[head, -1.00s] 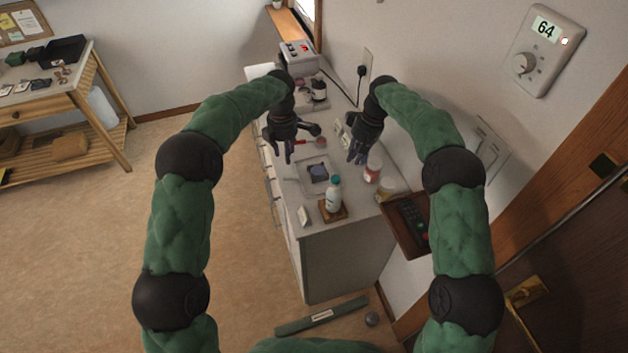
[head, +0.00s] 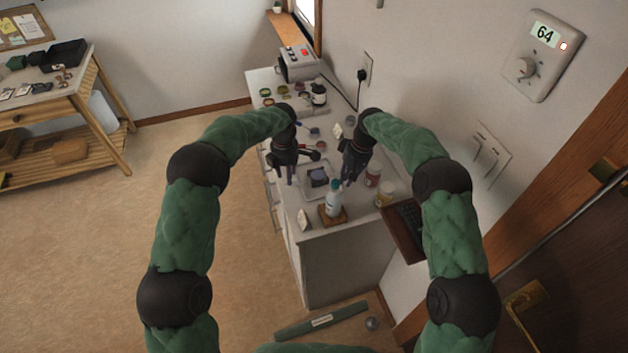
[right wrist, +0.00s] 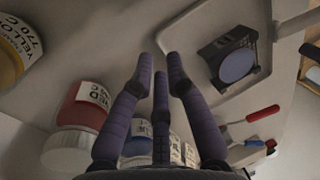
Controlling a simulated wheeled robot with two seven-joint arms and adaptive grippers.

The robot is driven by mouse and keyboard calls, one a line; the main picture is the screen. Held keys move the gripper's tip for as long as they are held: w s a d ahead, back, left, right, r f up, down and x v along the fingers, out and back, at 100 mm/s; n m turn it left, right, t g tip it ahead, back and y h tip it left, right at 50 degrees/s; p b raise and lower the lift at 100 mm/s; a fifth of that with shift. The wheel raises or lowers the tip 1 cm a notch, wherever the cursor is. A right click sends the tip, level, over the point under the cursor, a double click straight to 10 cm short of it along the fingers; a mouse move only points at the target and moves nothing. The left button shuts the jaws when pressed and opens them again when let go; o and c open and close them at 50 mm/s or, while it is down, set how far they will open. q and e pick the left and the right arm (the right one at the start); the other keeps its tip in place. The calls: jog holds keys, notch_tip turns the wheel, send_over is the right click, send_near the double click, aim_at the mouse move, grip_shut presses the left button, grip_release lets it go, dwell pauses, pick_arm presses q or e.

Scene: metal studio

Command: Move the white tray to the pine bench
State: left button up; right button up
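The white tray (head: 311,193) lies on the light counter between my two hands, with a dark purple-and-black item (head: 319,177) in it. In the right wrist view the tray (right wrist: 190,38) is at upper right, holding the black item with a purple disc (right wrist: 235,62). My left gripper (head: 288,175) is at the tray's left side; its finger opening is too small to judge. My right gripper (head: 350,172) is at the tray's right side. Its fingers (right wrist: 160,68) are apart and empty beside the rim. The pine bench (head: 92,100) stands far left with items on top.
A white bottle (head: 334,195) on a wooden block (head: 333,217) stands before the tray. A red-labelled jar (head: 373,174) and yellow-labelled jar (head: 386,193) are to the right. Screwdrivers (right wrist: 250,115) lie beyond the tray. Open floor (head: 100,230) separates counter and bench.

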pick_arm(q)
jog(key=shift+f, duration=1.2)
pick_arm(e)
jog(key=shift+x, duration=1.2)
pick_arm(q)
jog(key=c, duration=0.4)
pick_arm(e)
grip_shut()
pick_arm(q)
grip_shut()
